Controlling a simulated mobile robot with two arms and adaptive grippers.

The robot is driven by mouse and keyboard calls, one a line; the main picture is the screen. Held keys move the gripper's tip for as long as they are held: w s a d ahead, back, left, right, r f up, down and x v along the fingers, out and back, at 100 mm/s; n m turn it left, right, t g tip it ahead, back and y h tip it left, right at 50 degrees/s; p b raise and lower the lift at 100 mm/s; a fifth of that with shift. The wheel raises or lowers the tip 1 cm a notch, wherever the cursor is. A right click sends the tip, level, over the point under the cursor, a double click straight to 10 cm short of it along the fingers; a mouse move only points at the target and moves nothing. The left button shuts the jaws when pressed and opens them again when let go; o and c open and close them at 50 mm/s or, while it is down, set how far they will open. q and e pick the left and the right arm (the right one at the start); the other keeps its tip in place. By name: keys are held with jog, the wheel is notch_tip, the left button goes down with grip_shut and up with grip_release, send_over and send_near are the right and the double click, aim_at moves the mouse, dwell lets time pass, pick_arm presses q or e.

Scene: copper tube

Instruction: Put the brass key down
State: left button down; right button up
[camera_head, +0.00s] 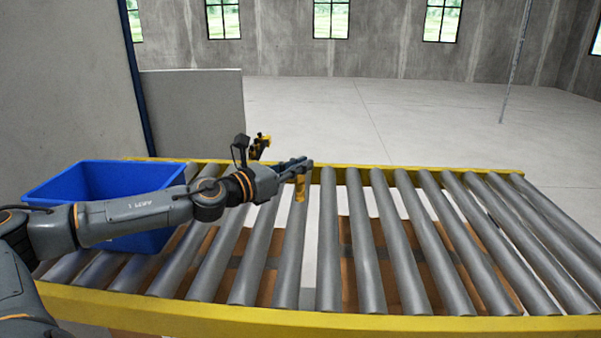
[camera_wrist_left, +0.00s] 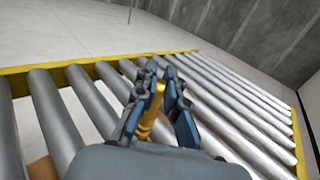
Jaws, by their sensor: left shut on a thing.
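My left gripper (camera_head: 296,168) reaches in from the left, above the roller conveyor (camera_head: 330,250). It is shut on the brass key (camera_head: 300,188), whose gold-coloured end hangs below the fingers. In the left wrist view the fingers (camera_wrist_left: 162,98) close around the gold key (camera_wrist_left: 152,116), with rollers below. The fingers hide part of the key, and I cannot tell whether its lower end touches a roller. My right gripper is not in view.
A blue bin (camera_head: 100,178) stands on the left of the conveyor, partly behind my left arm. A small yellow-and-dark thing (camera_head: 261,147) shows behind the gripper; its nature is unclear. Yellow rails edge the conveyor. The rollers to the right are bare, with gaps between them.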

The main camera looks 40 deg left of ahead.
aim_at(296, 182)
pick_arm(q)
notch_tip(296, 182, down, 3)
jog(key=shift+d+r+b, duration=0.1)
jog(key=shift+d+b, duration=0.05)
jog(key=shift+b, duration=0.8)
jog(key=shift+f, duration=0.3)
jog(key=shift+w, duration=0.15)
jog(key=shift+f+b, duration=0.15)
jog(key=shift+b, duration=0.15)
jog(key=c, duration=1.4)
grip_release()
